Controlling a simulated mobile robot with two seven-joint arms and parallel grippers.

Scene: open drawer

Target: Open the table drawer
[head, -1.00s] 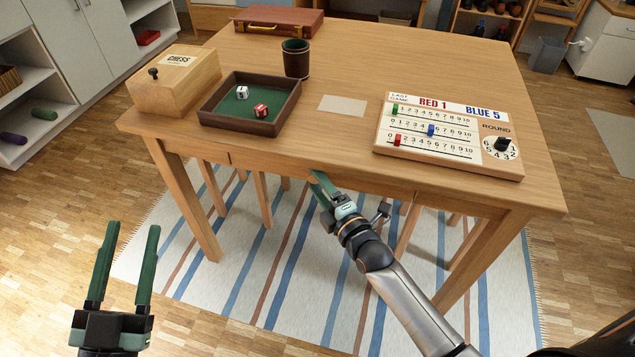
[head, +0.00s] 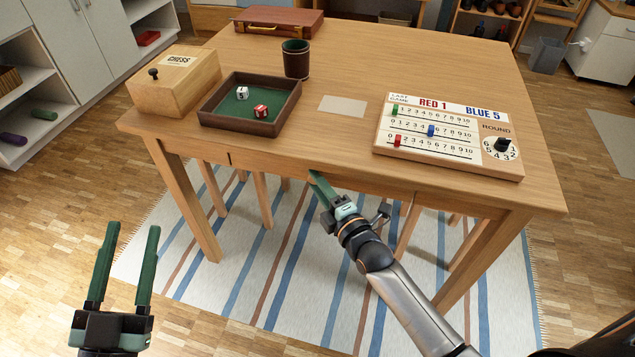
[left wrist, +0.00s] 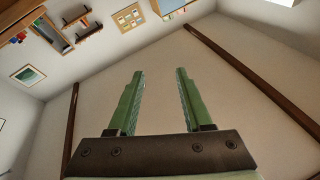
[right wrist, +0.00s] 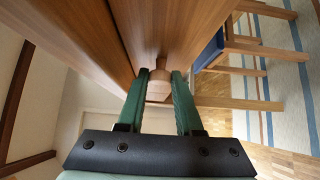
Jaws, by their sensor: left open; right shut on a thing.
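The wooden table (head: 350,65) stands in front of me, and its drawer front (head: 270,168) is in the near apron, flush with it as far as I can see. My right gripper (head: 316,180) is at the middle of this front. In the right wrist view, its fingers (right wrist: 158,88) are shut on a round wooden knob (right wrist: 160,76) on the drawer front. In the head view the knob is hidden by the fingers. My left gripper (head: 128,238) is open and empty, low at the left, away from the table; its fingers also show in the left wrist view (left wrist: 160,88).
On the tabletop are a chess box (head: 185,85), a dice tray (head: 212,122), a dark cup (head: 296,60), a card (head: 342,105), a scoreboard (head: 450,140) and a brown case (head: 280,20). Wooden legs, some from seats, show beneath the table over a striped rug (head: 250,290).

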